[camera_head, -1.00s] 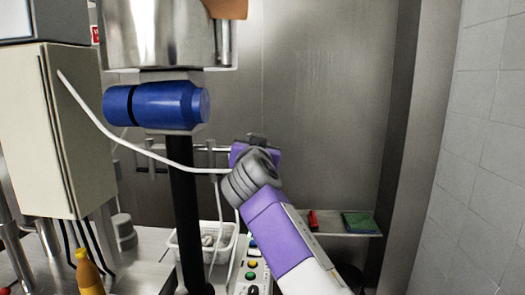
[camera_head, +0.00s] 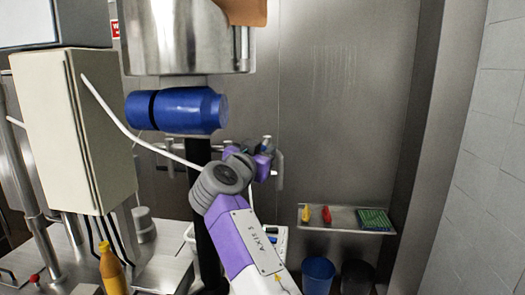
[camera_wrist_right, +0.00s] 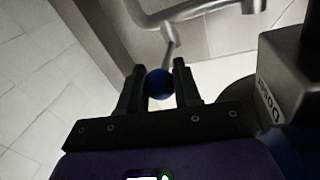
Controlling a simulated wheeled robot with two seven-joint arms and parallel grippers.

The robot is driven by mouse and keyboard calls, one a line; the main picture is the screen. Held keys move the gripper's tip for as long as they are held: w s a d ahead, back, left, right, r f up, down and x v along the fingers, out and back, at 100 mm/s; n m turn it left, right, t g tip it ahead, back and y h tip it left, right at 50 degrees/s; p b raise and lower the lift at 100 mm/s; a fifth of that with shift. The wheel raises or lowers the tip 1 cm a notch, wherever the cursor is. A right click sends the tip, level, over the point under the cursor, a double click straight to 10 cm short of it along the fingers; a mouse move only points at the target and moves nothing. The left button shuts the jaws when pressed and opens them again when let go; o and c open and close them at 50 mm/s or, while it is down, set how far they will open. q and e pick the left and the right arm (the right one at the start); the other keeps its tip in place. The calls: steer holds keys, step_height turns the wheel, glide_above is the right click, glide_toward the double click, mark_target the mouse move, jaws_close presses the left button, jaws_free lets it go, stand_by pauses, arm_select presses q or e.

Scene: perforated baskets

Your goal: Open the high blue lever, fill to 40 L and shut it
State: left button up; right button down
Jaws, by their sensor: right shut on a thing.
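My right gripper (camera_head: 262,160) is in front of the pipework at the back wall, below and to the right of a large blue cylinder (camera_head: 178,109). In the right wrist view its two fingers (camera_wrist_right: 158,70) are shut on a round blue knob (camera_wrist_right: 159,85), which looks like the end of the blue lever. A thin grey rod runs from the knob toward a metal pipe (camera_wrist_right: 195,18). In the head view the knob is hidden by the gripper. No litre reading can be made out. My left gripper is not in view.
A steel vessel (camera_head: 185,38) hangs above the blue cylinder. A beige cabinet (camera_head: 78,135) with a white hose stands left. A wall shelf (camera_head: 345,228) with small coloured items is right, with a blue bucket (camera_head: 318,277) below. An orange bottle (camera_head: 112,272) stands front left.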

steer(key=c, duration=0.8)
jaws_free()
steer(key=shift+a, duration=0.15)
steer(key=b+v, duration=0.3)
steer(key=v, duration=0.4)
steer(key=shift+s, duration=0.3)
steer(key=shift+a, duration=0.1)
steer(key=shift+f, duration=0.1)
